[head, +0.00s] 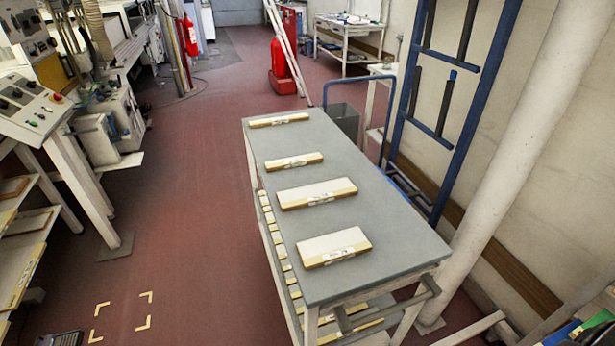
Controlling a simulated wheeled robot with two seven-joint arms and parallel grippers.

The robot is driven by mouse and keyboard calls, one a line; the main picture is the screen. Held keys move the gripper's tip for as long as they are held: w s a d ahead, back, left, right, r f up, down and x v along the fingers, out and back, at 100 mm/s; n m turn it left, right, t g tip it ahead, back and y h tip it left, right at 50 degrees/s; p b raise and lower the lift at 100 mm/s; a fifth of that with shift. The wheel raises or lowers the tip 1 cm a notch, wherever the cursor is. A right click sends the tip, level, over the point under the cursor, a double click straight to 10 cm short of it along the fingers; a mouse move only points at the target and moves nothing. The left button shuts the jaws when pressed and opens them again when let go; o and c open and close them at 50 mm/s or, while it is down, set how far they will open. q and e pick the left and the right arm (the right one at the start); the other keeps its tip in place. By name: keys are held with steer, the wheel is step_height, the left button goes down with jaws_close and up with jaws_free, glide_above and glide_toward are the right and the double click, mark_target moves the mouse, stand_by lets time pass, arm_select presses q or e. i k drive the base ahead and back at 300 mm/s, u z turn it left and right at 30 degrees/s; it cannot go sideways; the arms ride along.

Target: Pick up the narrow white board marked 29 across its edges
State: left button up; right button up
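Several white boards with wood-coloured edges lie flat and apart on the grey top of a trolley (375,215). The nearest board (330,241) and the one behind it (305,195) look wider. The third board (290,161) and the farthest board (278,120) look narrower. Each has a small label on its near edge, but the marks are too small to read, so I cannot tell which is 29. Neither of my grippers shows in the head view.
More boards sit on the trolley's lower shelves. A blue ladder-like frame (476,85) and a white pipe (525,145) stand to the right. A control panel (30,105) is at left. The red floor (190,220) left of the trolley is clear, with yellow corner marks (145,296).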

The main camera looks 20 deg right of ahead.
mark_target(316, 252)
steer(key=k, duration=0.5)
steer(key=z, duration=1.75)
steer(key=i, duration=1.05)
steer(key=u, duration=2.25)
